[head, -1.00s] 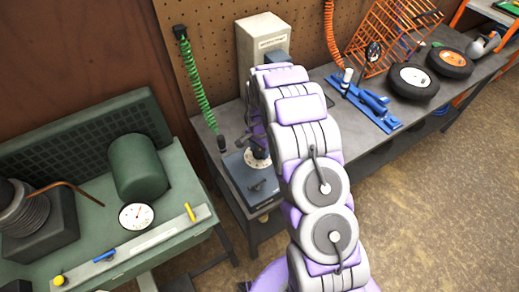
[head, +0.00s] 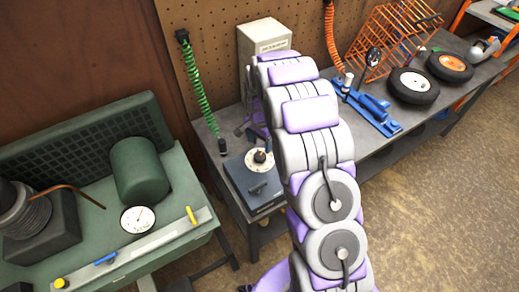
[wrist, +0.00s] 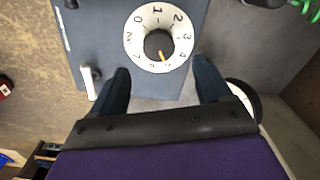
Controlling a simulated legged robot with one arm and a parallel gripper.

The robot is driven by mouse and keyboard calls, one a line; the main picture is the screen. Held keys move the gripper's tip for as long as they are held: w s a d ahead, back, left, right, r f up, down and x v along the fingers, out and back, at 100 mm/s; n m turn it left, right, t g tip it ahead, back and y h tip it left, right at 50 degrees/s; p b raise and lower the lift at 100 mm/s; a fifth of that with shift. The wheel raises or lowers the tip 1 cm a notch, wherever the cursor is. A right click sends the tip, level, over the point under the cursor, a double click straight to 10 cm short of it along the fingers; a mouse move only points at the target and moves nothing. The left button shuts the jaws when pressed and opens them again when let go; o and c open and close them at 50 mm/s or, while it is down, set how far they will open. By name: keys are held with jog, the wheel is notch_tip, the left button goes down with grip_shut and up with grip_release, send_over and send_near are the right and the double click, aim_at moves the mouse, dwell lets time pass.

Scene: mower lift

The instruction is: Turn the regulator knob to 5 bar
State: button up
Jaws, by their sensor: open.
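The regulator is a blue-grey box (head: 254,193) on the bench, with a round white numbered dial (head: 259,161) on top. In the wrist view the dial (wrist: 135,50) surrounds a dark regulator knob (wrist: 156,42). The knob's orange pointer aims at the lower, slightly right part of the dial. The numeral there is too small to read surely. My gripper (wrist: 161,70) is open, its two dark fingers apart on the near side of the dial. Nothing is between them, and they do not touch the knob. In the head view my arm mostly hides the gripper.
A light lever (wrist: 90,82) stands on the box beside the left finger. A green coiled hose (head: 195,85) hangs behind the regulator, near a beige cabinet (head: 264,38). A green workbench (head: 185,240) with a gauge (head: 137,219) is at left. Wheels (head: 411,86) lie at right.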

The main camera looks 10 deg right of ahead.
notch_tip(320, 180, up, 10)
jog(key=shift+f, duration=0.2)
dwell(0.5)
jog(key=s+r+n+g+b, duration=0.15)
jog(key=s+r+n, duration=0.3)
jog(key=s, duration=0.95)
jog(key=s+r+n+b, duration=0.25)
jog(key=s+r, duration=0.35)
jog(key=s, duration=0.9)
jog(key=s+f+n+b, duration=0.1)
jog(key=s+f+n, duration=0.1)
jog(key=s, duration=1.1)
jog(key=shift+n, duration=0.8)
jog(key=shift+f, duration=0.1)
